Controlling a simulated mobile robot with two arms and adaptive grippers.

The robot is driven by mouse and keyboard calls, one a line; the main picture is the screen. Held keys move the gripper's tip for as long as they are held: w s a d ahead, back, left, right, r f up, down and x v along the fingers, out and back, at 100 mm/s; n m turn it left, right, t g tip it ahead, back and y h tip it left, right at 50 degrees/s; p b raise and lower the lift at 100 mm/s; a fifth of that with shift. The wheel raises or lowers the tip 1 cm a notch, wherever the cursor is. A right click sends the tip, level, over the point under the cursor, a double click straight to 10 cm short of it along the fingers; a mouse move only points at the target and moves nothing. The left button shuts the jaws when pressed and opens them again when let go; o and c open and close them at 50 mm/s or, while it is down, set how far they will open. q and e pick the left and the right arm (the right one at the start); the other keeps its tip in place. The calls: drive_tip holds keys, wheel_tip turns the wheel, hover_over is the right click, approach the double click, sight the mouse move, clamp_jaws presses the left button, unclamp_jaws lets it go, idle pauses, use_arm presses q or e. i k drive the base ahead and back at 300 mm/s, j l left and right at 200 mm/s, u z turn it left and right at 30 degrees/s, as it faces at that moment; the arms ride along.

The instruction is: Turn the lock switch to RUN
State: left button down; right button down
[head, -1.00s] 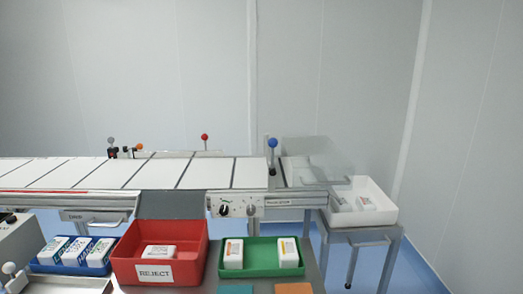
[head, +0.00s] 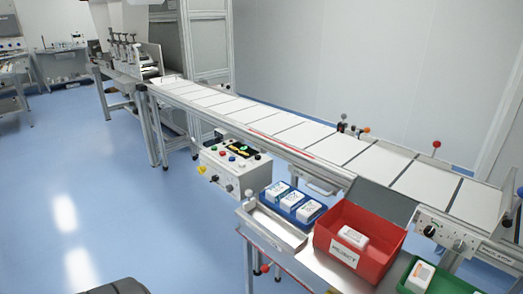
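A light grey control box (head: 216,181) stands at the left of the packing table in the head view. Its sloped top has a dark panel and several coloured buttons. Small knobs sit on its front, with a yellow part at its left corner. A second panel (head: 448,238) with a black knob (head: 430,230) is on the conveyor's side at the right. The lettering is too small to read, so I cannot tell which control is the lock switch or where it points. Neither gripper is in view.
The conveyor (head: 300,133) runs from back left to front right. A red REJECT bin (head: 338,240), a blue tray (head: 280,211) of boxes and a green tray (head: 410,286) stand on the packing table. The blue floor (head: 110,185) at the left is clear.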

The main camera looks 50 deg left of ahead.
sight(201, 169)
drive_tip(key=u, duration=1.65)
